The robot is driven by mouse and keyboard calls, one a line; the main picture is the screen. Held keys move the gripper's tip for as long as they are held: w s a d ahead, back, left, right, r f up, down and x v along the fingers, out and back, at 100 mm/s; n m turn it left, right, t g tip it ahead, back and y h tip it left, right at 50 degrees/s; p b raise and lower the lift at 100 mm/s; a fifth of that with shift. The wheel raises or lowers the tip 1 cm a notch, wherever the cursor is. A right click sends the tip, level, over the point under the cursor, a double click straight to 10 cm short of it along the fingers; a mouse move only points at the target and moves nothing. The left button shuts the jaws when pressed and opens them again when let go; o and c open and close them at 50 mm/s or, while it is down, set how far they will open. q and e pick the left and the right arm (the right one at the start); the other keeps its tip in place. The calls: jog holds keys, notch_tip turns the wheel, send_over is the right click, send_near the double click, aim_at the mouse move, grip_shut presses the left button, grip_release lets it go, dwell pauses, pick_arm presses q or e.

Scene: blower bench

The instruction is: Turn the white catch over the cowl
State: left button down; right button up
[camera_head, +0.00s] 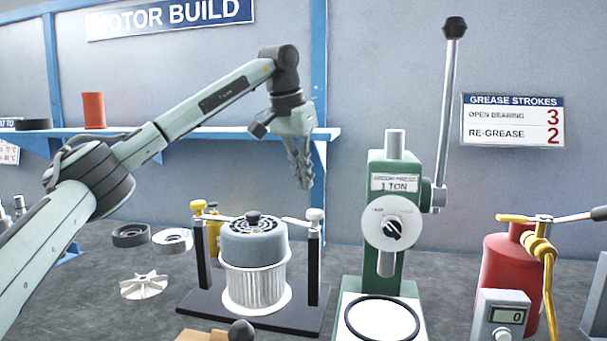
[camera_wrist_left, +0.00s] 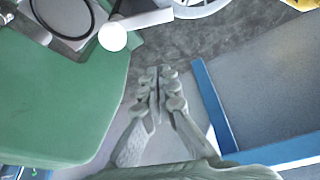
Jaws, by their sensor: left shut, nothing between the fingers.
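The blue-grey cowl (camera_head: 254,245) sits on a white finned housing between two dark posts on a black base. The white catch (camera_head: 315,214) tops the right post, its pale arm pointing left toward the cowl; I cannot tell whether it overlaps the rim. A yellow-knobbed catch (camera_head: 199,206) tops the left post. My left gripper (camera_head: 304,184) is shut and empty, pointing down above the white catch, apart from it in the picture. In the left wrist view the white catch (camera_wrist_left: 113,37) shows beyond the shut fingertips (camera_wrist_left: 157,72). My right gripper is out of view.
The green press (camera_head: 387,190) with its tall lever stands close right of the posts. A red grease canister (camera_head: 508,275) is at the right. A white fan wheel (camera_head: 144,286) and dark rings lie at the left. A blue shelf (camera_head: 230,133) runs along the wall behind.

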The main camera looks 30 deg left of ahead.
pick_arm(q)
notch_tip(320, 180, down, 6)
jog(key=s, duration=0.1)
jog(key=shift+s, duration=0.35)
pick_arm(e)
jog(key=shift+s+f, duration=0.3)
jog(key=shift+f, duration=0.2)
pick_arm(q)
jog(key=shift+a+f, duration=0.1)
